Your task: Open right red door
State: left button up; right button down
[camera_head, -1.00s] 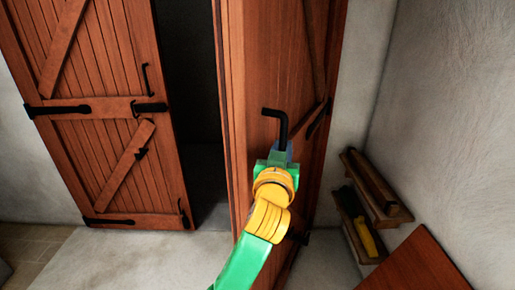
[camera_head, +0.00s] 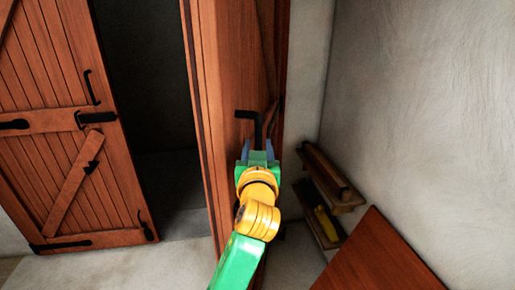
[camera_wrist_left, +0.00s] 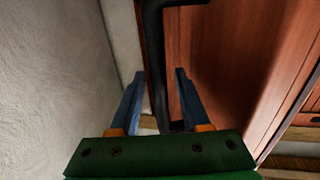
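The right red door (camera_head: 223,85) is a reddish-brown plank door, standing ajar and seen steeply from the side, with a dark opening on its left. Its black bent handle (camera_head: 257,123) sticks out from its face; the handle also shows in the left wrist view (camera_wrist_left: 155,50). My left gripper (camera_head: 258,150) is at the handle. In the wrist view its two blue fingers (camera_wrist_left: 159,73) stand apart on either side of the handle bar, with gaps visible on both sides. My right gripper is out of view.
The left red door (camera_head: 65,125) stands beyond the dark opening. At the right, wall shelves (camera_head: 335,195) hold a yellow item (camera_head: 326,224), and a reddish-brown flat surface (camera_head: 380,260) is in front. The grey wall (camera_head: 410,100) is close on the right.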

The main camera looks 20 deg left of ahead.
pick_arm(q)
jog(key=shift+w+f, duration=0.1)
jog(key=shift+f, duration=0.05)
jog(key=shift+s+f, duration=0.1)
jog(key=shift+s, duration=0.15)
jog(key=b+v, duration=0.3)
jog(key=v, duration=0.3)
jog(key=shift+s, duration=0.25)
jog(key=shift+d, duration=0.1)
